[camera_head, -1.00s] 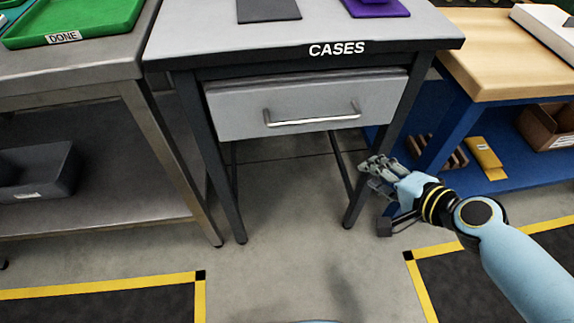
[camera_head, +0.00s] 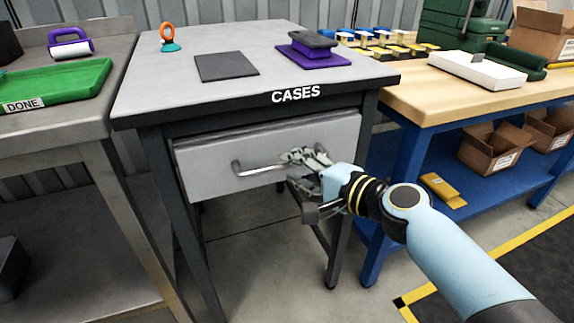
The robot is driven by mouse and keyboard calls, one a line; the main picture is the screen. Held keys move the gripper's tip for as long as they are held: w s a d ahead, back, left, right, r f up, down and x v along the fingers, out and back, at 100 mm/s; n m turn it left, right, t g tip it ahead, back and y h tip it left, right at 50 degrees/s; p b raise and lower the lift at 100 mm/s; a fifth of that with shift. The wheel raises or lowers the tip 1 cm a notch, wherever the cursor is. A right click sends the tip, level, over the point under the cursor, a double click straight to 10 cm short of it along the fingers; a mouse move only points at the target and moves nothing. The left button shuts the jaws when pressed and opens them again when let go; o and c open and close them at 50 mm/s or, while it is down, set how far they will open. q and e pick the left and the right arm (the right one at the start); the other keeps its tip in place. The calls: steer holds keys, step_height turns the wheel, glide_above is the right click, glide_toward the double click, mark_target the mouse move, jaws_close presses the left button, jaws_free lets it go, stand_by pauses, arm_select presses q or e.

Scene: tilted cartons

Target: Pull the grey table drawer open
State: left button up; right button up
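The grey table drawer (camera_head: 215,163) sits under the top of the table marked CASES (camera_head: 295,93). My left gripper is out of view.
A steel bench with a green tray (camera_head: 75,85) stands left. A wood-topped blue bench (camera_head: 440,95) stands right.

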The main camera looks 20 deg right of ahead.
mark_target(290, 165)
steer(key=shift+x, duration=1.5)
jaws_close()
